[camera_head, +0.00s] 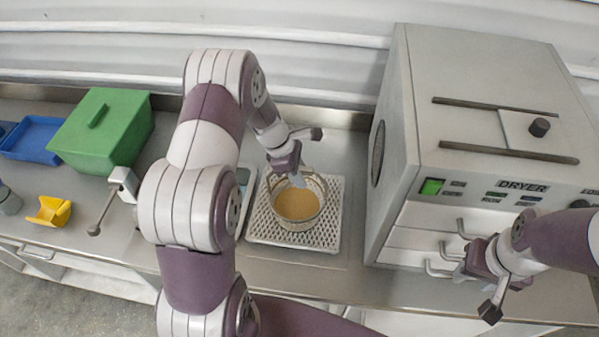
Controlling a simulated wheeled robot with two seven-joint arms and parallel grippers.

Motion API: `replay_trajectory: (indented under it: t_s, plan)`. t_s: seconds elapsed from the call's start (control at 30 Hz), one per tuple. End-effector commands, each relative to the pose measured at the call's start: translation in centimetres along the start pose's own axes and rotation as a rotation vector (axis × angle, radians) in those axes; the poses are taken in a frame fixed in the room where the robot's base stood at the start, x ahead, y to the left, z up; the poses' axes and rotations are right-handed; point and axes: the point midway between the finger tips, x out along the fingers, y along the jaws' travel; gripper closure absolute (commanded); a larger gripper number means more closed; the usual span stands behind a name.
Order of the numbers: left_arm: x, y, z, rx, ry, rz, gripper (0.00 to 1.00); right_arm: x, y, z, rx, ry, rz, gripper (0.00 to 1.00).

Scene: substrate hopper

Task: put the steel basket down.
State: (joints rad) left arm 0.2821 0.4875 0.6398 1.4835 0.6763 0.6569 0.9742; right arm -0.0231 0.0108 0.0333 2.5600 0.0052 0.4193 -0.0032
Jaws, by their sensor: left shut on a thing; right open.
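The steel basket (318,217) is a round metal container with tan material (297,204) inside. It appears upright over a white perforated tray (262,232) on the steel counter. I cannot tell whether its base touches the tray. My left gripper (296,178) is shut on the basket at its back rim, coming from above. My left arm covers part of the counter left of the tray. My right gripper (476,291) is open and empty in front of the dryer's drawers, at the right.
A large grey dryer (480,110) with a lit green display stands to the right of the tray. A green box (112,135), a blue tray (35,140) and a yellow scoop (50,211) are at the left. The counter between tray and dryer is clear.

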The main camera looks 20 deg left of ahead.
Motion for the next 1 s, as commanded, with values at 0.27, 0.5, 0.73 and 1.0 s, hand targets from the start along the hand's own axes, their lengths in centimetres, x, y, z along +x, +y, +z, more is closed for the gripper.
replay_trajectory:
  t_s: [0.27, 0.5, 0.73, 1.0]
  plan:
    - [0.2, 0.0, -0.1, 0.000, 0.000, -0.001, 0.51, 0.2, 0.0, 0.0, 0.000, 0.000, 0.000, 0.57]
    - [0.2, 0.0, -0.1, 0.000, 0.000, -0.001, 0.51, 0.1, 0.0, 0.0, 0.000, 0.000, 0.000, 0.57]
    - [-2.9, 0.1, -0.1, 0.001, 0.000, 0.005, 0.51, 1.3, 0.0, 0.2, 0.000, 0.000, 0.000, 0.57]
    - [-9.8, 0.0, -0.1, 0.000, 0.001, 0.003, 0.51, 3.1, 0.0, 0.4, 0.000, 0.000, 0.000, 0.57]
